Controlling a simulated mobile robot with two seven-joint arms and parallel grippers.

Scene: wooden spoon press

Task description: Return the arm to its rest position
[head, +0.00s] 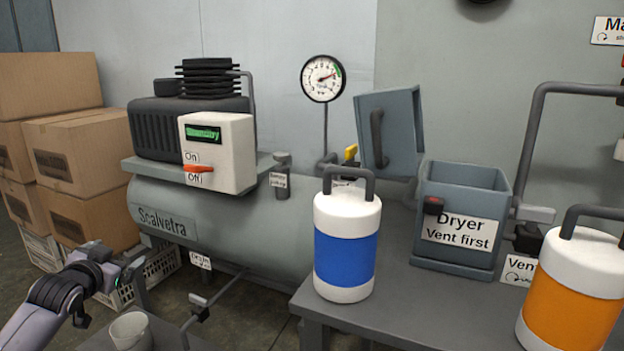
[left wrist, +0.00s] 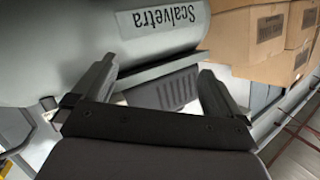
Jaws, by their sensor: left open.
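My left arm comes in at the lower left of the head view. Its gripper (head: 112,272) is open and empty, in front of the left end of the grey Scalvetra tank (head: 240,222). In the left wrist view the two fingers of this gripper (left wrist: 155,82) stand wide apart with nothing between them. The tank (left wrist: 90,50) lies beyond them at the upper left of that view, and no contact shows. My right gripper is in neither view.
A pale cup (head: 131,331) stands close to the gripper at the lower right. Stacked cardboard boxes (head: 80,150) and a white crate (head: 160,265) are behind it. A blue-banded canister (head: 345,258) and the dryer (head: 462,205) stand on a grey bench farther right.

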